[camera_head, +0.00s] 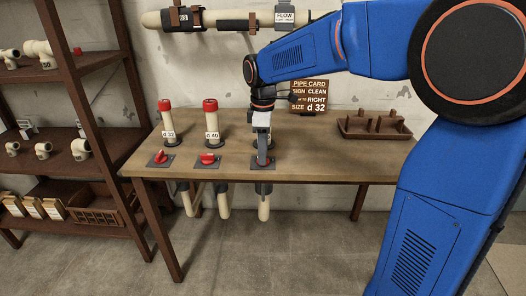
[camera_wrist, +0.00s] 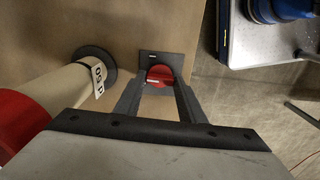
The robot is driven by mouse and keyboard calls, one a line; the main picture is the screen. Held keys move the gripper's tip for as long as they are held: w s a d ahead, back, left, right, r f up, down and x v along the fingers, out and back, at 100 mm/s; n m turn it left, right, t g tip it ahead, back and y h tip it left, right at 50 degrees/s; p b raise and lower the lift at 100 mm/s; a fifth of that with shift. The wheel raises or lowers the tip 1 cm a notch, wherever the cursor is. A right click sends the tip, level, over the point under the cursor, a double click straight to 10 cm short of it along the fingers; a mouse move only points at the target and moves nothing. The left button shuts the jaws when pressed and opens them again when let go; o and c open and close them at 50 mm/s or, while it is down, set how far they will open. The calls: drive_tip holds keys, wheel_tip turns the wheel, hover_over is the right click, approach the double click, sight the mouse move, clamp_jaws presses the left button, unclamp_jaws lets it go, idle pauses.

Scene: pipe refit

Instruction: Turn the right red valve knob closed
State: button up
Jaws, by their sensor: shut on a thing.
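The right red valve knob (camera_wrist: 160,75) sits on a dark square plate (camera_wrist: 175,57) at the table's front edge. My gripper (camera_wrist: 160,84) is shut on this knob, with one finger at each side. In the head view my gripper (camera_head: 262,155) points straight down onto the right plate and hides most of the knob. The handle's exact angle is hard to tell. The left red knob (camera_head: 158,157) and the middle red knob (camera_head: 207,158) sit on their own plates to the left.
Red-capped pipe stubs marked 32 (camera_head: 167,122) and 40 (camera_head: 211,122) stand behind the left and middle knobs. A stub marked 50 (camera_wrist: 50,92) stands close to my gripper. A brown tray (camera_head: 375,130) lies at the table's right. A sign (camera_head: 310,95) stands behind.

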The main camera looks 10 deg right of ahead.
drive_tip(key=shift+n, duration=0.4)
drive_tip(key=o, duration=1)
drive_tip(key=shift+o, duration=0.2)
wheel_tip(320, 180, up, 18)
drive_tip(key=shift+f, duration=0.25)
